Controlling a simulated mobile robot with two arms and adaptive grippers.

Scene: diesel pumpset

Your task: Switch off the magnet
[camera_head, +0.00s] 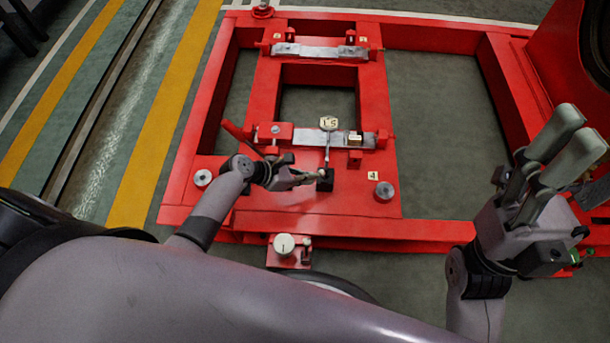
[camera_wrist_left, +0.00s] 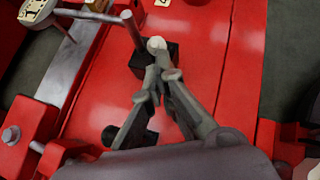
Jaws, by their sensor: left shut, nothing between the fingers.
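The magnet is a small black block (camera_head: 325,181) on the red frame plate in the head view. A thin upright rod rises from it to a pale dial gauge (camera_head: 328,123). My left gripper (camera_head: 317,177) is at the block's left side. In the left wrist view its fingertips (camera_wrist_left: 162,66) are together with nothing between them, close to a pale round knob (camera_wrist_left: 156,43) on the black block (camera_wrist_left: 172,52). I cannot tell whether they touch the knob. My right gripper (camera_head: 570,135) is raised at the right, empty, its two fingers apart.
The red steel frame (camera_head: 300,205) fills the middle, with metal cross bars (camera_head: 318,52) and bolts. A round white knob (camera_head: 284,244) sits on a red bracket at the front. A large red machine part (camera_head: 565,55) stands at the right. Green floor shows through the frame openings.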

